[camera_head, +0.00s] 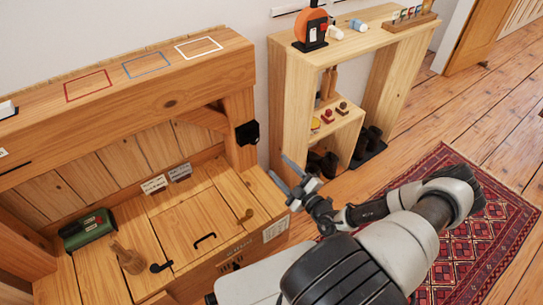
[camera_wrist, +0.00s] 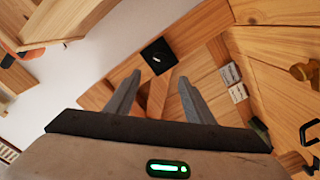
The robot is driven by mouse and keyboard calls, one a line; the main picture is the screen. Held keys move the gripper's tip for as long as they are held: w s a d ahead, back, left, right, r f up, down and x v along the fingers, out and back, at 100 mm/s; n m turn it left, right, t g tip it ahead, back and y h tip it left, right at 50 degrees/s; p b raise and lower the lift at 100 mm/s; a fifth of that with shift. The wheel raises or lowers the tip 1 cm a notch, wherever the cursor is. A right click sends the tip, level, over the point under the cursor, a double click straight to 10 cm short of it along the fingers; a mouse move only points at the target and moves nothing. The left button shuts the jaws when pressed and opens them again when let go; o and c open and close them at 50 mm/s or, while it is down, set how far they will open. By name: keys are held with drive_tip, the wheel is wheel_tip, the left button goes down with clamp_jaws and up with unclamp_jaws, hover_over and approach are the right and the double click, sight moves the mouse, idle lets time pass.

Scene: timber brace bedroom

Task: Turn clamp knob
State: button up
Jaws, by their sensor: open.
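A black clamp-like fitting (camera_head: 247,133), likely the one with the knob, sits on the right-hand timber post of the wooden bench unit. In the wrist view it is a black square (camera_wrist: 157,57) with a small pale mark, just beyond and between my fingertips. My gripper (camera_head: 279,167) is open and empty, to the right of and below the fitting in the head view. Its two grey fingers (camera_wrist: 160,80) are spread apart in the wrist view. No contact with the fitting shows. The knob's exact shape is too small to tell.
The bench unit has a hatch with a black handle (camera_head: 205,238), a green box (camera_head: 88,228) and small labels (camera_head: 154,184). A wooden shelf unit (camera_head: 292,95) with an orange item (camera_head: 311,25) stands behind. A red patterned rug (camera_head: 470,245) lies on the floor at right.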

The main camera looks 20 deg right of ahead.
drive_tip(key=shift+s+d, duration=0.25)
drive_tip(key=shift+s, duration=1.05)
drive_tip(key=s+a+r+n+g+y, duration=0.2)
drive_tip(key=a+r+n+g+y, duration=0.45)
drive_tip(key=n, duration=0.65)
drive_tip(key=s+a+r+n+g+y, duration=0.1)
drive_tip(key=a+r+n+g+y, duration=0.2)
drive_tip(key=a+r+n+g, duration=0.6)
drive_tip(key=s+a+r+n+h, duration=0.25)
drive_tip(key=s+r+n, duration=0.3)
drive_tip(key=n, duration=0.45)
drive_tip(key=s+a+r+n+h, duration=0.1)
drive_tip(key=s+r+n+h, duration=0.3)
drive_tip(key=r+n, duration=0.4)
drive_tip(key=s+a+r+n+h, duration=0.2)
drive_tip(key=s+r+n+h, duration=0.3)
drive_tip(key=n, duration=0.6)
drive_tip(key=d+r+n+t+p, duration=0.1)
drive_tip(key=r+n+p, duration=0.2)
drive_tip(key=r+p, duration=0.5)
drive_tip(key=s+d+r+n+t+h+p, duration=0.1)
drive_tip(key=d+r+n+p, duration=0.1)
drive_tip(key=r+p, duration=0.6)
drive_tip(key=d+r+n+t+p, duration=0.1)
drive_tip(key=r+n+p, duration=0.3)
drive_tip(key=r, duration=1.2)
drive_tip(key=p, duration=0.4)
drive_tip(key=shift+s+d, duration=0.35)
drive_tip(key=shift+s, duration=0.05)
